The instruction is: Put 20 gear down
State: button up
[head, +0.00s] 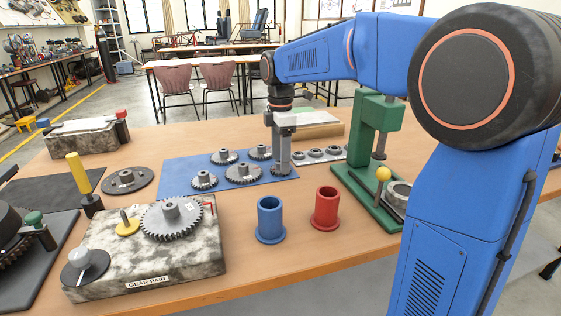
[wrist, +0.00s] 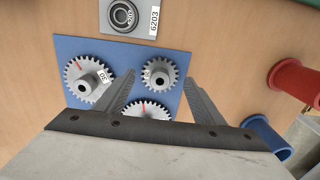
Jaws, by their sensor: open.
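My gripper (head: 281,165) is low over the right corner of the blue mat (head: 185,187). In the wrist view its two fingers stand apart, one on each side of a small grey gear (wrist: 160,73) with a raised hub. That gear lies on the mat; its label is too small to read surely, so I cannot tell if it is the 20 gear. A bigger gear (wrist: 90,80) lies left of it, and another gear (wrist: 147,109) is partly hidden by my gripper. In the head view more gears (head: 243,173) lie left of my gripper.
A blue cup (head: 270,220) and a red cup (head: 326,208) stand in front of the mat. A green press (head: 375,150) is at the right. A bearing plate (head: 316,153) lies behind. The gear-pair block (head: 150,262) with a large gear is front left.

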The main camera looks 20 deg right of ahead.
notch_tip(320, 180, up, 11)
jog(key=shift+f, duration=0.2)
dwell(0.4)
